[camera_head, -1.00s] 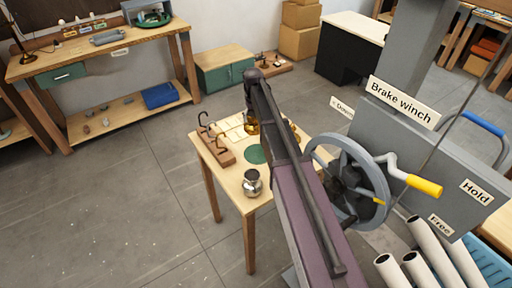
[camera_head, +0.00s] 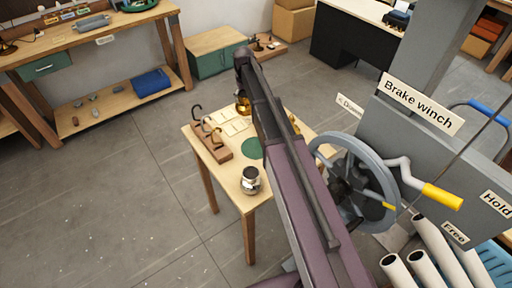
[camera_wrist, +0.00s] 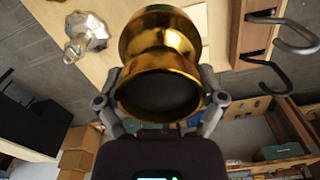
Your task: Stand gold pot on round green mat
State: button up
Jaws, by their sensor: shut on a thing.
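The gold pot (camera_head: 243,106) shows beside my dark arm in the head view, over the back part of the small wooden table. In the wrist view the gold pot (camera_wrist: 160,45) fills the middle, its wide flared end towards the camera. My gripper (camera_wrist: 160,108) has one finger on each side of that end and is shut on it. The round green mat (camera_head: 251,148) lies flat on the table, bare where visible, its right side close to my arm. The pot appears up the picture from the mat; its height above the table is hard to tell.
A silver pot (camera_head: 250,182) stands near the table's front corner. A wooden rack with dark hooks (camera_head: 211,143) stands at the table's left edge. Pale cards (camera_head: 233,126) lie behind the mat. The brake winch wheel (camera_head: 352,182) is close on the right.

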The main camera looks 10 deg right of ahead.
jog(key=shift+s, duration=0.1)
jog(key=s+d+f+b, duration=0.2)
jog(key=s, duration=0.8)
jog(key=shift+s+f+m, duration=0.2)
jog(key=shift+s+m, duration=0.1)
jog(key=shift+m, duration=0.1)
jog(key=shift+f+b, duration=0.15)
jog(key=shift+b, duration=0.2)
notch_tip(320, 180, down, 6)
jog(key=b, duration=0.6)
jog(key=shift+f+b, duration=1.9)
jog(key=shift+f, duration=0.1)
